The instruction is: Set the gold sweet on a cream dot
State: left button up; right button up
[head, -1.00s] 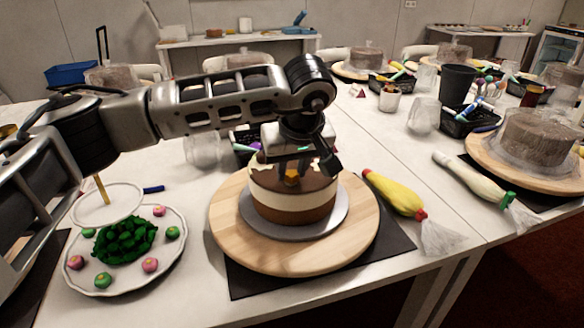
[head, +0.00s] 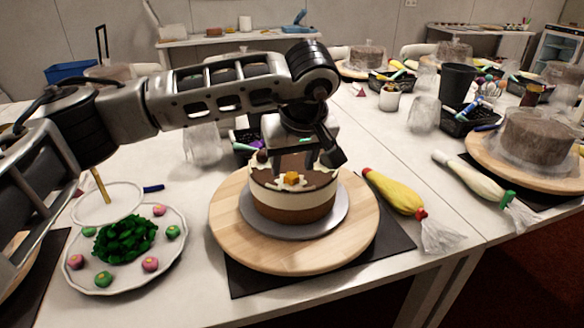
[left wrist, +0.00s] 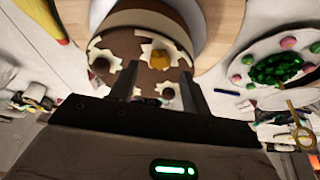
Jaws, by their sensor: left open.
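The gold sweet (head: 292,178) sits on top of the cake (head: 293,200), toward its near edge, on a cream dot. In the left wrist view the gold sweet (left wrist: 159,58) rests with cream showing around it, beyond my fingertips. My left gripper (head: 318,160) is open and empty above the far part of the cake, apart from the sweet. Its two fingers (left wrist: 160,85) show spread in the left wrist view. Other cream dots (left wrist: 105,62) ring the cake top; some carry dark round sweets. My right gripper is not in view.
The cake stands on a grey board on a wooden turntable (head: 235,235). A plate (head: 80,275) with green leaves and pink and green sweets is at left. A yellow piping bag (head: 395,192) lies right of the turntable. A dark tray (head: 245,140) is behind the cake.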

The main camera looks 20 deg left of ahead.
pick_arm(q)
jog(key=v, duration=0.9)
jog(key=shift+s+r, duration=0.15)
jog(key=shift+r, duration=0.1)
jog(key=shift+d, duration=0.15)
